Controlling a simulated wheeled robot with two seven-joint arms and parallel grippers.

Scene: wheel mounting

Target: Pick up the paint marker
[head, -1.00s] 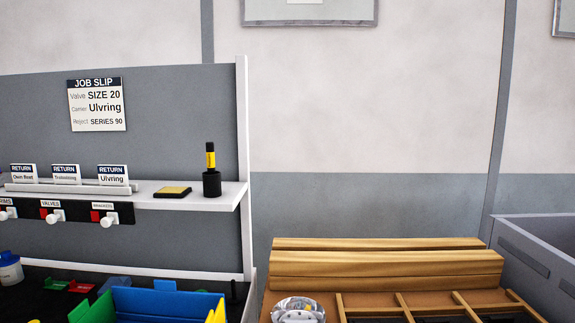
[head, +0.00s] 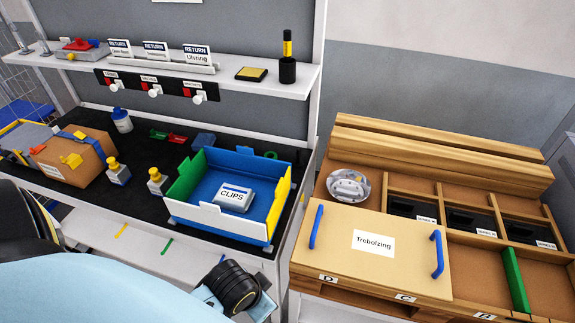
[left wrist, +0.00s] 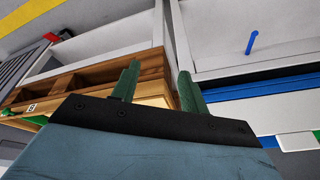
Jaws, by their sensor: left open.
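The paint marker (head: 287,44) has a yellow body and black cap. It stands upright in a black cup-like holder (head: 287,72) near the right end of the white shelf (head: 240,88) in the head view. The holder hides its lower part. My left gripper (left wrist: 158,70) shows two green fingers spread apart with nothing between them in the left wrist view. There it is near the wooden bench edge and a white surface, and the marker is not in that view. In the head view my left arm fills the lower left, well below the shelf. My right gripper is not in view.
A yellow-topped pad (head: 251,74) lies left of the holder, beside RETURN cards (head: 197,54). Below stand a blue-floored clips bin (head: 185,211), small bottles (head: 118,172) and a cardboard box (head: 75,160). A wooden bench with a Trebolzing lid (head: 330,265) is right.

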